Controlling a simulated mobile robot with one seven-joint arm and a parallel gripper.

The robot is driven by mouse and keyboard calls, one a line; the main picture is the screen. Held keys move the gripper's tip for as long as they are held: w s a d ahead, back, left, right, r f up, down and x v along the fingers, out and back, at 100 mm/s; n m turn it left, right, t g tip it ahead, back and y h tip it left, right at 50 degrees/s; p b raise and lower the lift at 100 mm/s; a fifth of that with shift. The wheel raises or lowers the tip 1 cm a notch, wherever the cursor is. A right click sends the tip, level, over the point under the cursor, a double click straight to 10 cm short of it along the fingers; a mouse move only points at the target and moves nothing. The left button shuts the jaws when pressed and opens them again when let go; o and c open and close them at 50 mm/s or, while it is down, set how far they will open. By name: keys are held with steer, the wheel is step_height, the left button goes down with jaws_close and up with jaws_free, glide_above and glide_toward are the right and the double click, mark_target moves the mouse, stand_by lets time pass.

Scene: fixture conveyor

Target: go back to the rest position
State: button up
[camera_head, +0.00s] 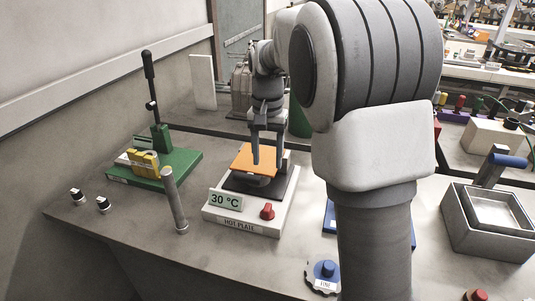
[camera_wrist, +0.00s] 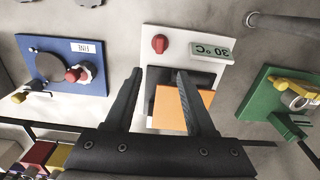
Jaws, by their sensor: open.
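My gripper (camera_head: 267,148) is above the hot plate in the head view, with its fingers pointing down. In the wrist view my gripper (camera_wrist: 158,75) has its two fingers spread apart with nothing held between them. The white hot plate (camera_head: 232,222) has a display reading 30 °C and a red knob. An orange plate (camera_head: 243,160) lies on its dark top, below my fingers. The hot plate (camera_wrist: 185,45) and the orange plate (camera_wrist: 170,108) also show in the wrist view. I cannot tell the exact height of my fingertips above the orange plate.
A green fixture (camera_head: 181,164) with a tall black lever stands left of the hot plate. A grey post (camera_head: 174,200) stands in front of it. A blue fixture (camera_wrist: 62,65) with a knob sits on the hot plate's other side. A grey metal bin (camera_head: 470,236) stands at right.

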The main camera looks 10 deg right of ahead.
steer(key=shift+r, duration=0.1)
steer(key=s+r+n+t, duration=0.25)
steer(key=s+r, duration=0.45)
steer(key=s, duration=0.5)
steer(key=s+n+t+p, duration=0.1)
steer(key=s+n+t, duration=0.2)
steer(key=s, duration=1)
steer(key=shift+s+d+f, duration=0.15)
steer(key=shift+s+f, duration=0.15)
steer(key=shift+f, duration=0.1)
